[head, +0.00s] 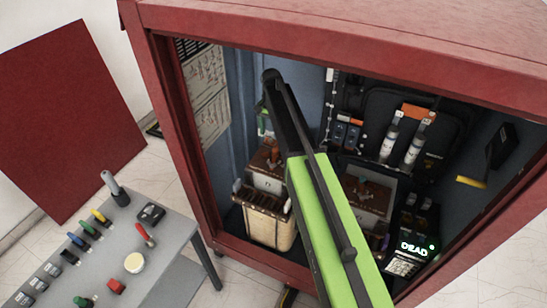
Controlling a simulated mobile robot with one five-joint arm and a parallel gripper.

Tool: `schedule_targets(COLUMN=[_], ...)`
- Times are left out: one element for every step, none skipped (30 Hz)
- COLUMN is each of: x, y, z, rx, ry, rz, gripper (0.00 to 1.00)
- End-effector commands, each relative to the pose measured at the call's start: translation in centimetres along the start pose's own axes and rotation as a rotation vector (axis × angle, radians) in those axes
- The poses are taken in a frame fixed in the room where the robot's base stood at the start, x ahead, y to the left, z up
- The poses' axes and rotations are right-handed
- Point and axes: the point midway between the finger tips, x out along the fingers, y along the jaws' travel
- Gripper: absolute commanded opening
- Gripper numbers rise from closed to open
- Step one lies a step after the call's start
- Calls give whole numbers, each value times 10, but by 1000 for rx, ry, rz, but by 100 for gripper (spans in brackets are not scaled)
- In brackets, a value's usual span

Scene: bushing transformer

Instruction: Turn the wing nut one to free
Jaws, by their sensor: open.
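My green and black arm reaches from the bottom right up into the open red cabinet (400,30). Its far black end stops near the cabinet's upper left interior. I cannot make out my gripper's fingers; they are hidden behind the arm or out of sight. Small copper-brown fittings (275,155) sit on top of a brown and white unit left of the arm. Similar fittings (366,188) sit on another unit right of the arm. Which of these is wing nut one, or whether it shows at all, is too small to tell.
A cream ribbed box (268,228) stands at the cabinet's lower left. Two white cylinders (413,150) stand at the right, above a meter (412,250) reading "DEAD". A red panel (65,115) leans behind.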

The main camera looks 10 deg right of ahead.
Motion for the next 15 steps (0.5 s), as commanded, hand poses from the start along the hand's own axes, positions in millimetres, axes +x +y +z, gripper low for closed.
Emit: schedule_targets(x=[2,4,6,8,11,16,20,24,31,37,43,51,57,64,73], y=[1,1,1,1,1,1,1,1,2,2,2,2,2,2,2], z=[1,1,1,1,1,1,1,1,1,1,1,1,1,1,1], rx=[0,-1,-1,-1,-1,-1,-1,-1,-2,-2,-2,-2,-2,-2,-2], ry=[0,0,0,0,0,0,0,0,0,0,0,0,0,0,0], rz=[0,0,0,0,0,0,0,0,0,0,0,0,0,0,0], gripper=[65,65,65,65,65,65,65,65,65,65,65,65,65,65,65])
